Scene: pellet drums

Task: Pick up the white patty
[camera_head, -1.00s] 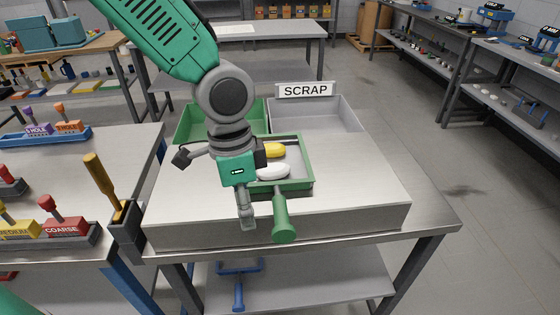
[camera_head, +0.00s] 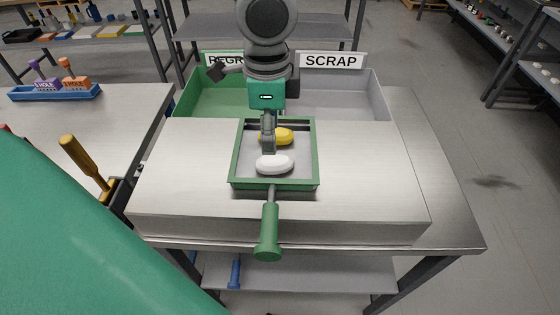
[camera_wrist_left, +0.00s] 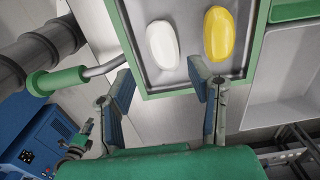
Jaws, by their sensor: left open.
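The white patty (camera_head: 275,165) lies in the near part of a green-rimmed tray (camera_head: 235,160) with a green handle. A yellow patty (camera_head: 280,136) lies just behind it in the same tray. My left gripper (camera_head: 268,150) points down over the tray and partly covers the yellow patty. In the left wrist view the white patty (camera_wrist_left: 162,44) and the yellow patty (camera_wrist_left: 220,34) lie beyond the two spread fingers of the left gripper (camera_wrist_left: 160,95). The gripper is open and empty, apart from both patties. My right gripper is not in view.
The green tray's handle (camera_head: 269,230) sticks out toward the near edge of the metal block (camera_head: 180,190). Behind are a green bin (camera_head: 205,92) and a grey bin under a SCRAP sign (camera_head: 331,60). A yellow-handled tool (camera_head: 85,160) stands at the left.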

